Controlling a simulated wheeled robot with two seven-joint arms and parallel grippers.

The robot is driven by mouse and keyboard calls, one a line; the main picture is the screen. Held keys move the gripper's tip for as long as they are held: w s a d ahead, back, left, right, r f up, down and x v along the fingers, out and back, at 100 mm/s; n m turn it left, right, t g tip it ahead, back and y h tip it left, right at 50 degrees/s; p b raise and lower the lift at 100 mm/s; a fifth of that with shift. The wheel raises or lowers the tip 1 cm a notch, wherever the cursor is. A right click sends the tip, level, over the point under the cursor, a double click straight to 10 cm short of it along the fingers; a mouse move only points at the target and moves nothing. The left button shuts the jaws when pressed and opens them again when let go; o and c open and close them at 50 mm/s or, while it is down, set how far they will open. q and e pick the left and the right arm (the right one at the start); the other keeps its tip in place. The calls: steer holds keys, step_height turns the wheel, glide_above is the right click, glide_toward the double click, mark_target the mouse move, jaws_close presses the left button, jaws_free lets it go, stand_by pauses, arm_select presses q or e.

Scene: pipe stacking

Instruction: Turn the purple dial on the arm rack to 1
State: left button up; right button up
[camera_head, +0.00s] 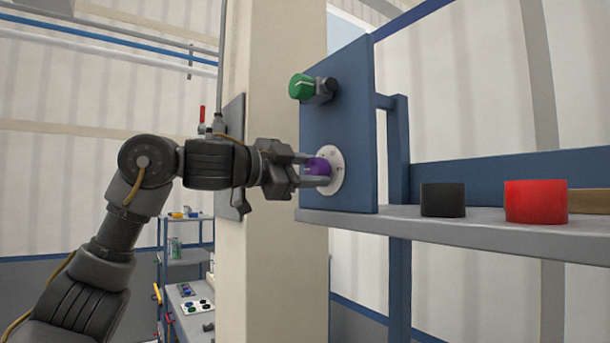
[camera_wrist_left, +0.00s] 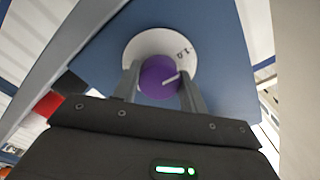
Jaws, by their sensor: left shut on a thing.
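The purple dial (camera_head: 317,168) sits on a round white plate (camera_head: 337,170) on the blue side panel (camera_head: 350,120) of the rack. My left gripper (camera_head: 318,170) is shut on the dial, one finger on each side of it. In the left wrist view the purple dial (camera_wrist_left: 158,77) shows between the two fingers (camera_wrist_left: 160,88), with a pale pointer line on its face. The white plate (camera_wrist_left: 150,46) carries small marks at its upper right, only partly readable there. My right gripper is not in view.
A green knob (camera_head: 302,87) on a dark mount sits above the dial. A black cylinder (camera_head: 442,200) and a red cylinder (camera_head: 536,201) stand on the grey shelf (camera_head: 480,231) at right. A beige pillar (camera_head: 272,260) rises behind my left gripper. Small shelves (camera_head: 186,257) stand farther back.

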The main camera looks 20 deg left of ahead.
arm_select(q)
steer(key=shift+r+n, duration=0.25)
steer(key=shift+n, duration=0.25)
steer(key=o, duration=1)
steer(key=shift+w+d+f, duration=0.1)
steer(key=shift+w+f, duration=0.05)
steer(key=shift+s+a+f+b, duration=0.1)
steer(key=shift+s+a+b, duration=0.1)
steer(key=shift+s+b, duration=0.1)
steer(key=shift+b+v, duration=2.2)
steer(key=shift+v, duration=2.9)
